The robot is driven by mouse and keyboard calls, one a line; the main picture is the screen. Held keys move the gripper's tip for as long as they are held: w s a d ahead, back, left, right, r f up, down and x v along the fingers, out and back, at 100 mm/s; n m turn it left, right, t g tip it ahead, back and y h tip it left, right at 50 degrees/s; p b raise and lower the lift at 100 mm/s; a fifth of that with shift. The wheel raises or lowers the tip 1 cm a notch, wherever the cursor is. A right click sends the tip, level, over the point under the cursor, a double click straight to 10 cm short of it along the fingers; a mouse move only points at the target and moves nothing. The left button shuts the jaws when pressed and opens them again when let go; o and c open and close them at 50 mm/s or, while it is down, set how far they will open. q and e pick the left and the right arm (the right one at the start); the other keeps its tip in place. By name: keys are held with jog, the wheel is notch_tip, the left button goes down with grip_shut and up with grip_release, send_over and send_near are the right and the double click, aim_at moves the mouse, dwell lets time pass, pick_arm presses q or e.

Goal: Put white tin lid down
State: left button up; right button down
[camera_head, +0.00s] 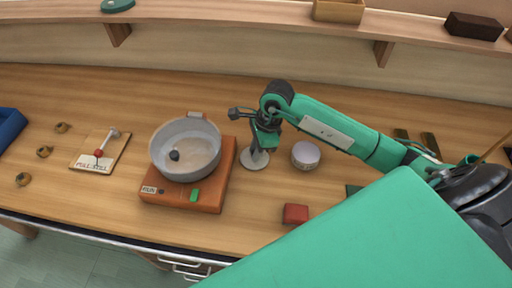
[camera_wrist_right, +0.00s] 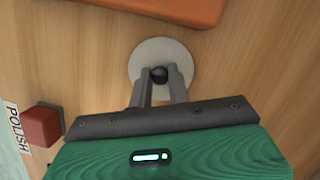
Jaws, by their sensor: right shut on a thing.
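The white tin lid (camera_head: 254,160) is a flat pale disc with a dark knob, just right of the orange base. It also shows in the right wrist view (camera_wrist_right: 148,54), with its black knob between my fingertips. My right gripper (camera_head: 258,148) points down and is shut on the lid's knob (camera_wrist_right: 159,74). The lid looks level and at or very near the tabletop; I cannot tell whether it touches. My left gripper is not in view.
A grey pan (camera_head: 165,140) with a dark round piece inside stands on the orange base (camera_head: 216,185) to the left. A pale round tin (camera_head: 306,155) stands close on the right. A red block (camera_head: 295,214) lies nearer the front edge. Wood in front of the lid is clear.

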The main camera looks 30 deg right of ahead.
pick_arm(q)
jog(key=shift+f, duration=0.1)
pick_arm(e)
jog(key=shift+f+b, duration=0.2)
jog(key=shift+b, duration=0.1)
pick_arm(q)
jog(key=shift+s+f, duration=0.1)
pick_arm(e)
jog(key=c, duration=1.3)
grip_release()
jog(key=shift+r, duration=0.1)
jog(key=shift+r+p, duration=0.2)
jog(key=shift+p, duration=0.1)
jog(key=shift+d+r, duration=0.1)
jog(key=shift+r, duration=0.1)
pick_arm(q)
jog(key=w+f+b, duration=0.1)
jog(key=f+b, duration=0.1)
jog(key=b, duration=0.1)
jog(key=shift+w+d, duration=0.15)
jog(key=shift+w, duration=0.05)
pick_arm(e)
jog(key=v, duration=1.1)
jog(key=shift+r, duration=0.25)
